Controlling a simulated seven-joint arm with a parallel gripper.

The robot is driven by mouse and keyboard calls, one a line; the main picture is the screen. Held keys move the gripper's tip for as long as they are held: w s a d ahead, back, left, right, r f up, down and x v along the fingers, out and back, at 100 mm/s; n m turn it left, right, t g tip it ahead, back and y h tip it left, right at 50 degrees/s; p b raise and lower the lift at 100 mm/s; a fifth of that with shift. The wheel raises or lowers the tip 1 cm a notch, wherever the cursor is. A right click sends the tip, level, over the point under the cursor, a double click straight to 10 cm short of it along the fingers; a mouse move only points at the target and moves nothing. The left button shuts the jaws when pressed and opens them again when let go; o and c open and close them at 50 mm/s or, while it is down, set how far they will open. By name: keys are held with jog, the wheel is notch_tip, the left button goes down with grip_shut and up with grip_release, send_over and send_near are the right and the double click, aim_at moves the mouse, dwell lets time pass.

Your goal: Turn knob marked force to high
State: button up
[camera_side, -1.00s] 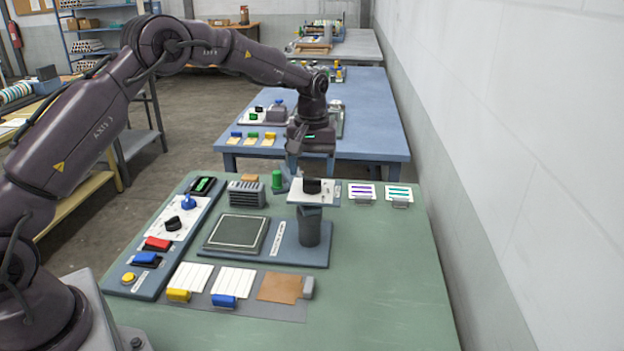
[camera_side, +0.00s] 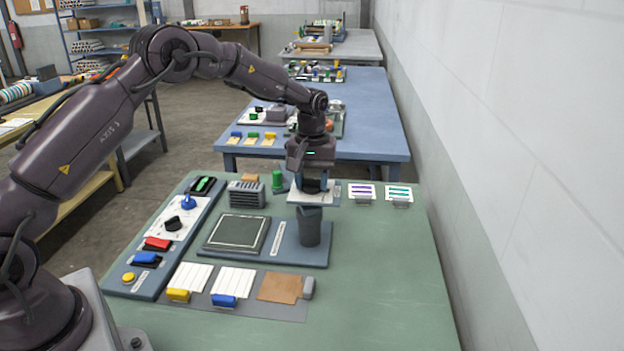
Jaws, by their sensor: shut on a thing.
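A black knob (camera_side: 312,186) sits on the white plate (camera_side: 328,198) on top of the grey post (camera_side: 309,228) of the press. My gripper (camera_side: 311,178) points down over this plate and is shut on the black knob, which it partly hides. The marks on the plate are too small to read, so I cannot tell the knob's label or setting. Another black knob (camera_side: 173,223) and a blue knob (camera_side: 188,202) are on the control panel to the left, apart from my gripper.
The panel also has a red switch (camera_side: 157,244), a blue switch (camera_side: 146,259) and a yellow button (camera_side: 128,278). A green-capped part (camera_side: 277,180) stands just left of the plate, and two striped cards (camera_side: 398,194) stand to its right. The green table (camera_side: 390,290) is clear at front right.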

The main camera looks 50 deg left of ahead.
aim_at(312, 179)
jog(key=shift+m, duration=0.3)
jog(key=m, duration=0.4)
jog(key=shift+m, duration=2.7)
jog(key=shift+r, duration=0.1)
jog(key=o, duration=0.9)
jog(key=shift+o, duration=0.2)
notch_tip(312, 179, up, 13)
